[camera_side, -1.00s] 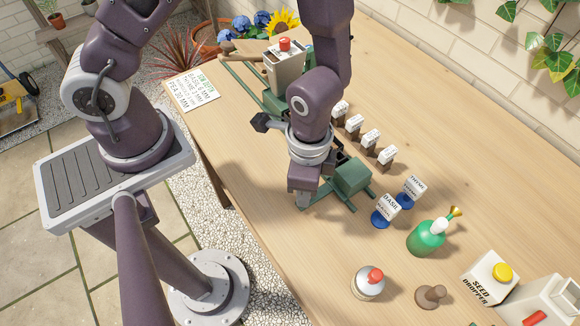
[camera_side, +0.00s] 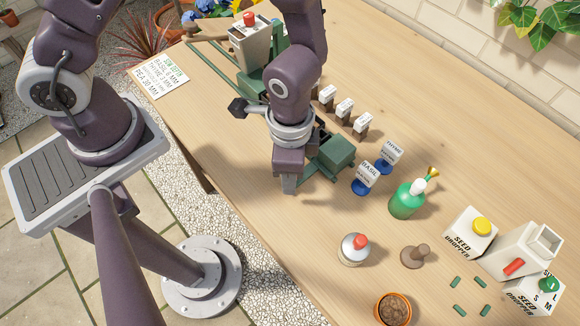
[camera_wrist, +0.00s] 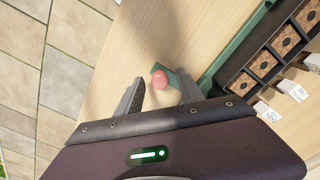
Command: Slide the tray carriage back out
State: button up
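My gripper (camera_wrist: 160,90) points down at the near end of the green rail frame (camera_side: 318,178). In the wrist view its two grey fingers are apart, with a round red knob (camera_wrist: 159,79) showing between them and a little beyond. I cannot tell whether either finger touches the knob. The knob sits by a green bar (camera_wrist: 186,84). The dark tray (camera_wrist: 246,84), with brown soil-filled cells, lies to the right, along a green rail. In the side view my arm hides most of the tray and the knob. A green block (camera_side: 335,152) stands beside the gripper.
A grey hopper (camera_side: 250,42) with a red knob stands at the frame's far end. White labelled markers (camera_side: 344,107) line the right side. Basil (camera_side: 367,175) and thyme (camera_side: 389,155) tags, a green bottle (camera_side: 407,199) and a red-topped shaker (camera_side: 353,249) stand nearer. Bare table lies front left.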

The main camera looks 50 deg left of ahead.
notch_tip(320, 180, up, 7)
jog(key=shift+r, duration=0.1)
jog(key=shift+w+a+r, duration=0.1)
jog(key=shift+a+r, duration=0.05)
jog(key=w+a+r+n+t+y, duration=0.1)
jog(key=w+a+r+n+t, duration=0.2)
jog(key=a+r, duration=0.75)
jog(key=s+a+r+n+t, duration=0.1)
jog(key=s+a+r+n, duration=0.1)
jog(key=s+r, duration=0.3)
jog(key=s+a+r+n+t+h, duration=0.1)
jog(key=s+a+r+n, duration=0.2)
jog(key=s+r+n, duration=0.1)
jog(key=shift+s+a+r+t, duration=0.35)
jog(key=shift+s+r, duration=0.1)
jog(key=shift+s, duration=0.35)
